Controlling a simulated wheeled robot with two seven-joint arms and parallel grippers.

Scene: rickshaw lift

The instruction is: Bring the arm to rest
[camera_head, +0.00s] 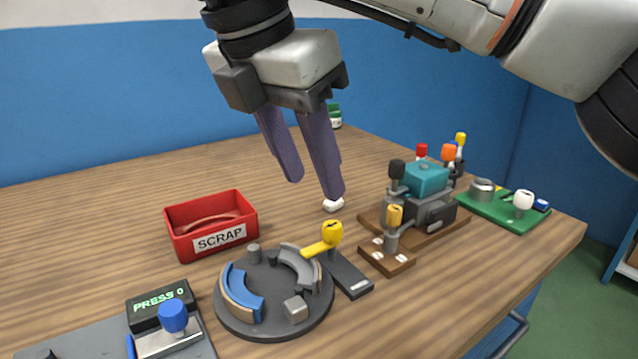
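My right arm comes in from the upper right of the head view. Its gripper (318,188) hangs over the table with its two purple fingers pointing down. The fingers are apart and nothing is seen between them. The fingertips are above and behind the round dark fixture (273,297), and near a small white piece (333,204) on the table. I cannot tell whether the right fingertip touches that piece. My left gripper is not in view.
A red SCRAP bin (211,226) stands left of the gripper. A press panel (162,305) with a blue knob is at the front left. A teal-topped machine (420,180) with levers and a green board (503,211) are at the right. The wooden table (90,230) is clear at left.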

